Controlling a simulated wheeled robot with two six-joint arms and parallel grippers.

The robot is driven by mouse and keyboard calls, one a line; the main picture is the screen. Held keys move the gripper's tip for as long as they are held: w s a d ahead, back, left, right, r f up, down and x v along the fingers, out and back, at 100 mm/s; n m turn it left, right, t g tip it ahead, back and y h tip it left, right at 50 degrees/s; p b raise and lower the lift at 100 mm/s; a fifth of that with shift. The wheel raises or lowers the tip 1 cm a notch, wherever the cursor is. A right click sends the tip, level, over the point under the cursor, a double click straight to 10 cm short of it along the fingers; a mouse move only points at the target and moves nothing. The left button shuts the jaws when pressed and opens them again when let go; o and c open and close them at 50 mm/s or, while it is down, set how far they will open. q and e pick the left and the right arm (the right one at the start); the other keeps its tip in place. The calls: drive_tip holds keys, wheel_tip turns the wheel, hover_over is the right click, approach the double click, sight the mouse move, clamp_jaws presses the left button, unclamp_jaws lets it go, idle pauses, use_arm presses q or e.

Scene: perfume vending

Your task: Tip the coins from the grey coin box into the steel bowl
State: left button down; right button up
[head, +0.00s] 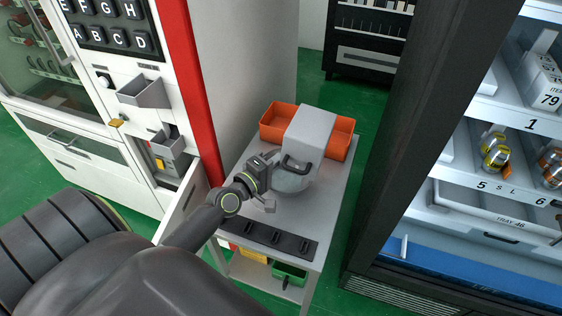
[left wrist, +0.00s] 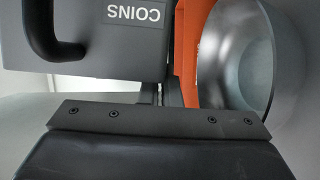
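The grey coin box (head: 313,128) stands at the back of the small table, in front of an orange bin. Its dark handle (head: 301,166) faces my side. In the left wrist view the box (left wrist: 110,45) shows an upside-down COINS label, with the handle (left wrist: 40,30) at the left. The steel bowl (head: 291,183) is just in front of the box, partly hidden by my gripper; it also shows in the left wrist view (left wrist: 238,55). My left gripper (head: 270,182) is at the bowl's left side, apart from the handle. Its finger opening is unclear. The bowl's contents are hidden.
The orange bin (head: 273,121) shows on both sides of the coin box. A black strip with slots (head: 275,238) lies at the table's (head: 323,205) front. A red-edged vending machine (head: 190,90) stands left; a dark-framed display cabinet (head: 425,140) stands right.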

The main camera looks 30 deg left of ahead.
use_arm(q)
drive_tip(key=shift+f+n+t+y+b, duration=0.1)
drive_tip(key=shift+f+n+t+b, duration=0.35)
drive_tip(key=shift+n+b, duration=1)
drive_tip(key=shift+f+n+t+y+b, duration=0.1)
drive_tip(key=shift+f+n+t+b, duration=0.3)
drive_tip(key=shift+n+b, duration=1.05)
drive_tip(key=shift+f+n+t+y+b, duration=0.1)
drive_tip(key=shift+f+n+t+b, duration=0.5)
drive_tip(key=shift+b, duration=1.5)
drive_tip(key=shift+r, duration=0.15)
drive_tip(key=shift+r, duration=0.15)
